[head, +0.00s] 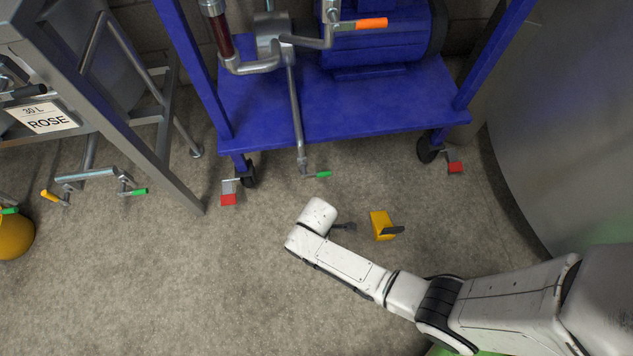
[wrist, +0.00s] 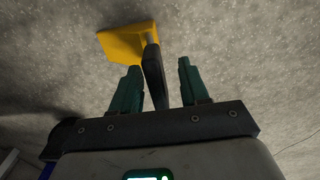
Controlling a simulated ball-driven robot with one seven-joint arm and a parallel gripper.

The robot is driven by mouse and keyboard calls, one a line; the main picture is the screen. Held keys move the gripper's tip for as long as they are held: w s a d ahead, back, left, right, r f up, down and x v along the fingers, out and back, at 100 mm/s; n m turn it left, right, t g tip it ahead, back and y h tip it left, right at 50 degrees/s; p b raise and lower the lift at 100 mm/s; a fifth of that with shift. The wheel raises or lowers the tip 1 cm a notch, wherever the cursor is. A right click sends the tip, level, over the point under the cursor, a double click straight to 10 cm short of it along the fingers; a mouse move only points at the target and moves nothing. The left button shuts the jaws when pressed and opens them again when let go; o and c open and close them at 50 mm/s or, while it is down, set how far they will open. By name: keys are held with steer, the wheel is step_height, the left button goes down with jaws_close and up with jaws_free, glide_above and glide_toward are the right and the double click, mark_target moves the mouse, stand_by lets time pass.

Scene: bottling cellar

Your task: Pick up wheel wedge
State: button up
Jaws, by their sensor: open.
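The wheel wedge (head: 380,222) is a yellow block with a dark handle, lying on the concrete floor in front of the blue cart. My gripper (head: 349,226) is low over the floor just left of the wedge, its fingers toward it. In the wrist view the yellow block (wrist: 128,42) lies beyond the fingertips. Its dark handle (wrist: 153,75) reaches back between the two green fingers of my gripper (wrist: 160,66). The fingers are apart, with a gap visible on the right side of the handle. Contact on the left side cannot be told.
The blue cart (head: 350,112) stands on casters with red brake pedals behind the wedge. A valve pipe with a green handle (head: 323,174) hangs at its front. A large steel tank (head: 570,130) stands at right. A steel frame (head: 150,150) is at left.

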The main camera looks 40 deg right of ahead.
step_height(320, 180, down, 3)
steer(key=shift+d+r+b, duration=0.1)
steer(key=shift+b, duration=0.55)
steer(key=shift+c, duration=0.3)
jaws_close()
